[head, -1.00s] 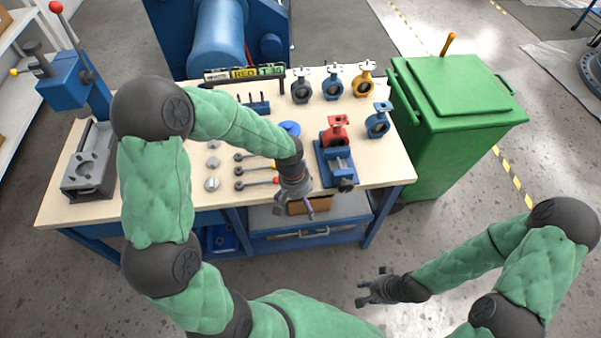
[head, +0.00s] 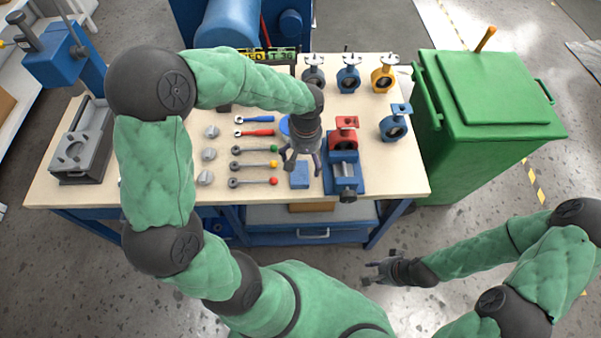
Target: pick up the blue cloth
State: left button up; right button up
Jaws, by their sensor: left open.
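A small blue cloth (head: 300,176) lies on the pale workbench (head: 400,179) near its front edge, left of the blue vise. My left gripper (head: 301,160) is open and points down just above and behind the cloth. Its fingers overlap the cloth's far edge in the head view. I cannot tell whether they touch it. My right gripper (head: 369,273) is low in front of the bench, over the floor, with its fingers apart and empty.
A blue vise (head: 344,176) with a red valve (head: 342,138) stands right of the cloth. Wrenches with coloured ends (head: 255,166) lie to the left. Several butterfly valves (head: 348,78) stand at the back. A green bin (head: 490,110) is beside the bench.

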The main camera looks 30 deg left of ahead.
aim_at(304, 172)
pick_arm(q)
notch_tip(304, 172, down, 2)
jog(key=shift+f, duration=0.25)
jog(key=f+b, duration=0.1)
jog(key=f, duration=0.1)
jog(key=f+b, duration=0.1)
jog(key=f, duration=0.1)
jog(key=shift+s+a+f+b, duration=0.15)
jog(key=shift+s+f+b, duration=0.05)
jog(key=shift+b, duration=0.2)
jog(key=shift+f, duration=0.45)
jog(key=c, duration=0.9)
